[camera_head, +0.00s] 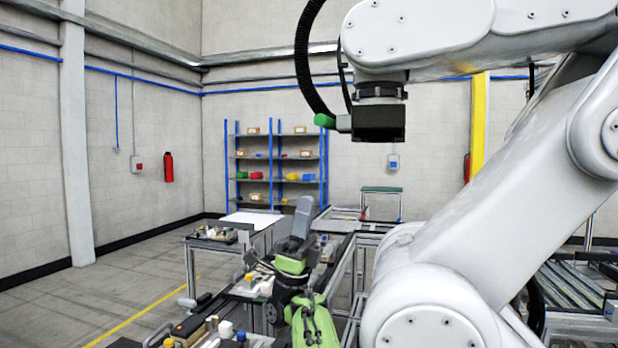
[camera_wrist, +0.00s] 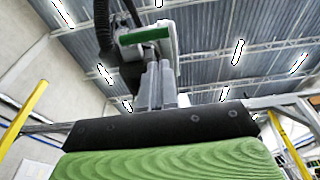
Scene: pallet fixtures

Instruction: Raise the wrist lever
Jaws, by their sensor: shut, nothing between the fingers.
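A large white jointed arm fixture reaches in from the right of the head view. Below its wrist (camera_head: 378,120) hangs a dark block, and the lever (camera_head: 325,121), with a green grip, sticks out to the left, roughly level. A green bar that looks like this lever (camera_wrist: 134,38) shows at the top of the wrist view, beside a black hose. My gripper (camera_head: 304,201) points up, below and a little left of the lever, with a visible gap in the head view. Its grey fingers (camera_wrist: 156,68) are together and empty. Contact cannot be judged from the wrist view alone.
A black hose (camera_head: 303,55) loops down to the fixture's wrist. Benches with small parts (camera_head: 215,233) stand left of and behind my arm. A blue shelf (camera_head: 278,165) stands at the back wall. The air left of the lever looks clear.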

